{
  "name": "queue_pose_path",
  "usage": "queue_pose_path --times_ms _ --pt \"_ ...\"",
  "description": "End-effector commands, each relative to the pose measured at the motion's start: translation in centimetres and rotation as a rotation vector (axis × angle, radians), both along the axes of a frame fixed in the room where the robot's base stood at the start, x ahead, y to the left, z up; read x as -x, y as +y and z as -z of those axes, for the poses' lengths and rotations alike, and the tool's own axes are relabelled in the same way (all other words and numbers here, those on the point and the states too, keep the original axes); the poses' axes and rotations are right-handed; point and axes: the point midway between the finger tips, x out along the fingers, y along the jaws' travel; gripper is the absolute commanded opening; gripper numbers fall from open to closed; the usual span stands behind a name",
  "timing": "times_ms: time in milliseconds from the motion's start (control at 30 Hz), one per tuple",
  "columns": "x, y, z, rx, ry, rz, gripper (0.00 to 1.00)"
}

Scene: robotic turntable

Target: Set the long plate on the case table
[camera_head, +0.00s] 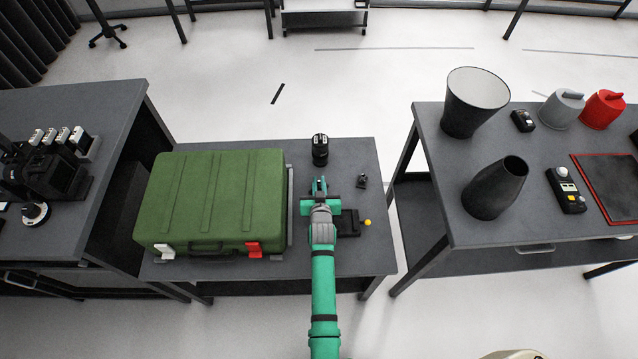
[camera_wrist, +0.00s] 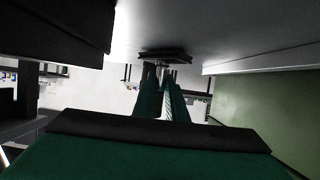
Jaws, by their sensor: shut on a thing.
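My gripper (camera_head: 320,186) is over the case table (camera_head: 355,262), right of the green case. Its teal fingers also show in the wrist view (camera_wrist: 166,92). They are shut on a dark, flat piece, seen nearly edge-on, which I take for the long plate (camera_wrist: 163,55). In the head view the held piece is only a small dark bit between the fingertips, mostly hidden. It is close to the tabletop; I cannot tell whether it touches it.
The large green case (camera_head: 215,200) fills the table's left part. A black cylinder (camera_head: 320,150) stands just beyond my gripper. A small dark object (camera_head: 362,181) and a dark block (camera_head: 348,223) with a yellow knob are to the right. The right table (camera_head: 465,222) holds vases.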

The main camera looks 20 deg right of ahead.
Motion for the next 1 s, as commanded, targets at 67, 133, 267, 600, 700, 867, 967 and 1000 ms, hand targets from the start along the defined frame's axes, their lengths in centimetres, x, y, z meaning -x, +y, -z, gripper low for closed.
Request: queue_pose_path --times_ms 67,133,267,600,700,867,967,1000 --pt "0.0 0.0 0.1 0.001 -0.002 0.000 0.00" --pt "0.0 0.0 0.1 0.001 -0.002 0.000 0.00" --pt "0.0 0.0 0.1 0.001 -0.002 0.000 0.00" --pt "0.0 0.0 0.4 0.000 -0.001 0.000 0.30" --pt "0.0 0.0 0.4 0.000 -0.001 0.000 0.30" --pt "0.2 0.0 0.1 0.000 -0.001 0.000 0.30" --pt "1.1 0.3 -0.2 0.001 0.000 0.000 0.30" --pt "1.6 0.5 -0.4 0.001 0.001 -0.001 0.30"
